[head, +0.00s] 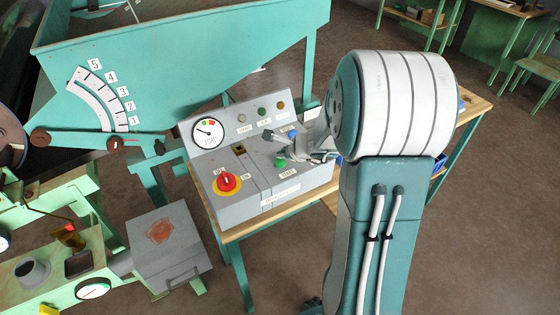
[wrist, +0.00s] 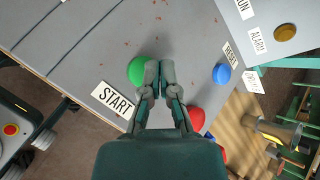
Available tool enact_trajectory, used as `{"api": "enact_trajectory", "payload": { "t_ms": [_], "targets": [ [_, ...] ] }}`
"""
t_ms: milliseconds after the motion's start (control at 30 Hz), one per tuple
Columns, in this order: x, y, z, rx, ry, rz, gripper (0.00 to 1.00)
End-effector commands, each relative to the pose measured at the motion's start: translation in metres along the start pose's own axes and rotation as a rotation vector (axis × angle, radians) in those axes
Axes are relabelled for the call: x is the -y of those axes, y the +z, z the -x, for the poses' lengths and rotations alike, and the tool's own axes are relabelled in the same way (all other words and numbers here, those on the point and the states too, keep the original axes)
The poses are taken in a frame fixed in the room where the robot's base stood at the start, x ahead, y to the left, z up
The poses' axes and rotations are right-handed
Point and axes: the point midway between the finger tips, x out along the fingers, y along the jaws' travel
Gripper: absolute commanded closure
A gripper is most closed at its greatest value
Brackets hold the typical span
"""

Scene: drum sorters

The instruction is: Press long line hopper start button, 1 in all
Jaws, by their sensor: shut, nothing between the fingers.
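The grey control box (head: 262,185) stands on a wooden-topped table in the head view. A green button (head: 280,161) with a START label (head: 287,172) is on its sloped top, close to my gripper. In the wrist view the green button (wrist: 137,70) lies just left of my gripper (wrist: 160,68), partly covered by the left finger. The START label (wrist: 113,99) is below left of it. My fingers are shut together and empty. I cannot tell whether a fingertip touches the button.
A red button (wrist: 196,117) and a blue button (wrist: 221,73) labelled RESET are to the right of my fingers. A large teal hopper (head: 180,60) stands behind.

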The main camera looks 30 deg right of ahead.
Motion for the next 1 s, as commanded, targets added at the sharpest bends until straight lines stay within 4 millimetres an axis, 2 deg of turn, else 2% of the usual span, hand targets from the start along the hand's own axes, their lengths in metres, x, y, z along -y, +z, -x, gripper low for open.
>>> {"api": "enact_trajectory", "payload": {
  "t_ms": [300,800,1000],
  "targets": [
    [0.002,0.001,0.002,0.001,-0.001,0.000,1.00],
    [0.023,0.022,0.030,0.001,-0.002,0.002,1.00],
    [0.026,0.026,0.035,0.000,-0.001,-0.001,1.00]
  ]
}}
